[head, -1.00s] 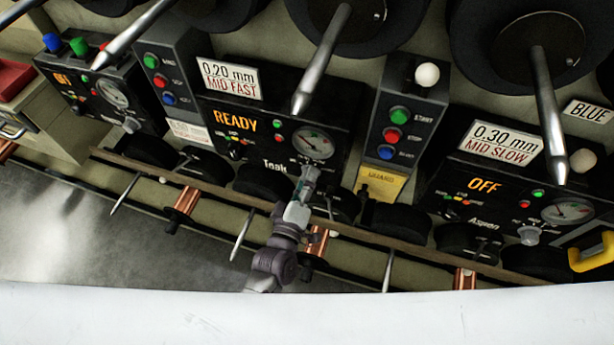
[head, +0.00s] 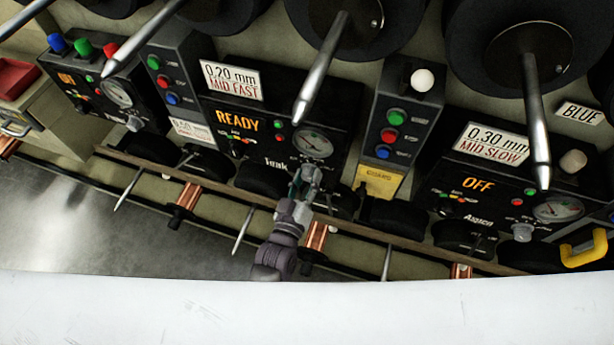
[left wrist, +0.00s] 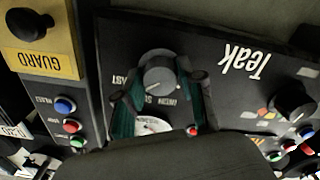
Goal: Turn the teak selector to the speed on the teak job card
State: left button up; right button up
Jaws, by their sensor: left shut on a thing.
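The Teak panel (head: 262,150) shows READY in orange, with a round gauge (head: 313,145) at its right. The job card (head: 232,80) above it reads 0.20 mm, MID FAST. My left gripper (head: 309,174) is at the panel just below the gauge, shut on the teak selector. In the left wrist view the selector (left wrist: 160,72) is a round grey knob between the two fingers of my left gripper (left wrist: 161,90). Its scale is partly covered, so I cannot tell its setting. My right gripper is not in view.
A second dark knob (left wrist: 294,105) sits on the same panel. A button box (head: 397,125) with a yellow GUARD label (head: 380,181) stands to the right. The Aspen panel (head: 455,203) reads OFF. Metal spindles (head: 322,68) jut out above, and a rail (head: 345,226) runs below.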

pick_arm(q)
jog(key=shift+f, duration=0.1)
dwell(0.4)
jog(key=o, duration=1.1)
jog(key=shift+o, duration=0.2)
jog(key=v, duration=1.2)
